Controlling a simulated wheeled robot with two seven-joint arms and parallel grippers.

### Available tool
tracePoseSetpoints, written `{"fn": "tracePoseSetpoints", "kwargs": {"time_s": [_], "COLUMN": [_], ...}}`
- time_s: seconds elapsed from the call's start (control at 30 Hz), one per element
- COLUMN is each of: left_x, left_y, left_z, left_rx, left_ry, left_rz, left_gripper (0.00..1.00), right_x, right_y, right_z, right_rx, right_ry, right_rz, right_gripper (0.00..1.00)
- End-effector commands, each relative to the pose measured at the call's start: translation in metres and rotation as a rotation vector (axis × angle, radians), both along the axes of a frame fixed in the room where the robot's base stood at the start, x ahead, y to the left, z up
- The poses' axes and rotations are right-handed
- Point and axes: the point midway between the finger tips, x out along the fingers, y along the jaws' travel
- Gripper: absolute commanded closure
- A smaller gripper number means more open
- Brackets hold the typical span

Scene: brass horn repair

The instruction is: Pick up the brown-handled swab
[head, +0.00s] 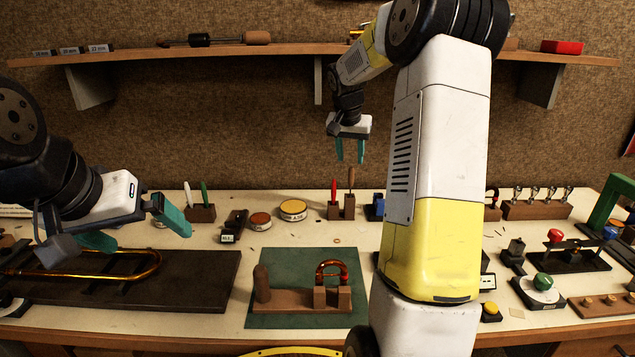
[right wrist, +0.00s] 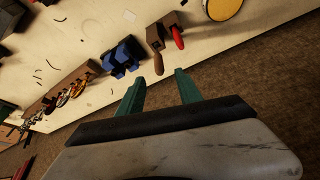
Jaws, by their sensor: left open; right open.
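The brown-handled swab (head: 351,180) stands upright in a small wooden block (head: 349,208) at the back of the bench. Only its brown handle shows; its lower part is hidden in the block. In the right wrist view the brown handle (right wrist: 158,63) lies just beyond the fingertips, between them. My right gripper (head: 350,158) is open and empty, pointing down close above the handle. My left gripper (head: 148,238) is open and empty at the left, above the dark board with a brass slide.
A red-handled tool (head: 333,190) stands in a block right beside the swab. A blue object (head: 375,207) sits close on its other side. A brass crook (head: 332,270) rests in a wooden holder on the green mat (head: 265,262). A shelf (head: 290,48) runs above the bench.

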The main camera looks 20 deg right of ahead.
Motion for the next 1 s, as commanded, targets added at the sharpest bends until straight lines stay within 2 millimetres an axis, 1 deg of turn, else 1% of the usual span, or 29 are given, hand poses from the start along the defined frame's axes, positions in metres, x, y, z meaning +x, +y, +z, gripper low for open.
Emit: {"fn": "tracePoseSetpoints", "kwargs": {"time_s": [0.2,0.37,0.63,0.73,0.9,0.97,1.0], "left_x": [0.000,0.000,0.000,0.000,0.000,0.000,0.000], "left_y": [0.000,0.000,0.000,0.000,0.000,0.000,0.000], "left_z": [0.000,0.000,0.000,0.000,0.000,0.000,0.000], "left_rx": [0.000,0.000,0.000,0.000,0.000,0.000,0.000], "left_ry": [0.000,0.000,0.000,0.000,0.000,0.000,0.000], "left_rz": [0.000,0.000,0.000,0.000,0.000,0.000,0.000], "left_gripper": [0.00,0.00,0.00,0.00,0.00,0.00,0.00], "right_x": [0.008,0.011,0.021,0.023,0.023,0.023,0.023], "right_y": [-0.006,-0.009,-0.017,-0.018,-0.018,-0.018,-0.018], "right_z": [-0.021,-0.033,-0.070,-0.074,-0.074,-0.074,-0.074], "right_rx": [0.000,0.000,0.001,-0.001,-0.001,-0.001,-0.001], "right_ry": [0.002,0.003,0.003,0.000,0.000,0.000,0.000], "right_rz": [-0.006,-0.004,-0.004,-0.004,-0.004,-0.004,-0.004], "right_gripper": [0.58,0.58,0.58,0.58,0.58,0.70,0.78]}}
